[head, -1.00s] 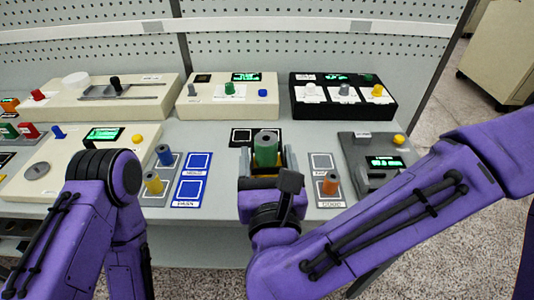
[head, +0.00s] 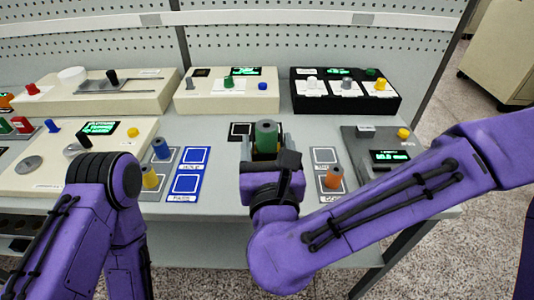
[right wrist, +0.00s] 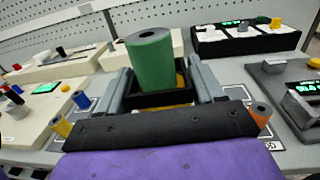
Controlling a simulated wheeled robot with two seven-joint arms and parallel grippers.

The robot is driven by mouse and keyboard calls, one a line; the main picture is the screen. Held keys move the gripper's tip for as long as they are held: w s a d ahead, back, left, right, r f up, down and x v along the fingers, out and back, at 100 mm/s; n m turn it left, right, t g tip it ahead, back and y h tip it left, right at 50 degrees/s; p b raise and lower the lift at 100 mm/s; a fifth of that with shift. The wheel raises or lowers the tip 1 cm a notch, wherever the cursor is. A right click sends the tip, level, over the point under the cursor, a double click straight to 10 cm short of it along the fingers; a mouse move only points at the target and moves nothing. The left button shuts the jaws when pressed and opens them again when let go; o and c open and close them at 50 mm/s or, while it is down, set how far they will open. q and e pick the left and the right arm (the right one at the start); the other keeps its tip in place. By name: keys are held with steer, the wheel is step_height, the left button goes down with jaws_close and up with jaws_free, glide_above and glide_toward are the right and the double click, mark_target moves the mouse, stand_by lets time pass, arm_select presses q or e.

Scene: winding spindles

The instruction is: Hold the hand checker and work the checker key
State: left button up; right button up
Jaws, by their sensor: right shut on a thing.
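My right gripper (right wrist: 160,85) has its two grey fingers on either side of a black open-topped box (right wrist: 160,97), apparently the hand checker, and is shut on it. A green spindle (right wrist: 151,62) with a grey hole in its top stands upright in the box. It also shows in the head view (head: 266,137), above the bench. A bit of yellow (right wrist: 180,79) shows beside the spindle; I cannot tell whether it is the key. The box is mostly hidden by my wrist in the head view. My left arm is at lower left, and its gripper is not visible.
Blue (head: 160,148) and yellow (head: 149,177) spindles stand left, beside blue squares (head: 188,171). An orange spindle (head: 333,177) stands right. A dark grey device (head: 390,157) with display and yellow knob is beyond it. Cream consoles (head: 226,100) and a black one (head: 343,100) line the back.

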arm_select(q)
step_height(320, 180, down, 8)
steer(key=b, duration=0.7)
steer(key=shift+r, duration=0.15)
arm_select(e)
steer(key=shift+w+f, duration=1.4)
steer(key=shift+w, duration=0.3)
steer(key=shift+w+f, duration=1.45)
steer(key=shift+w, duration=0.25)
steer(key=shift+w+f, duration=1.4)
steer(key=shift+w, duration=0.3)
arm_select(q)
steer(key=shift+f+b, duration=0.6)
steer(key=shift+b, duration=0.1)
arm_select(e)
steer(key=shift+f, duration=0.6)
arm_select(q)
jaws_close()
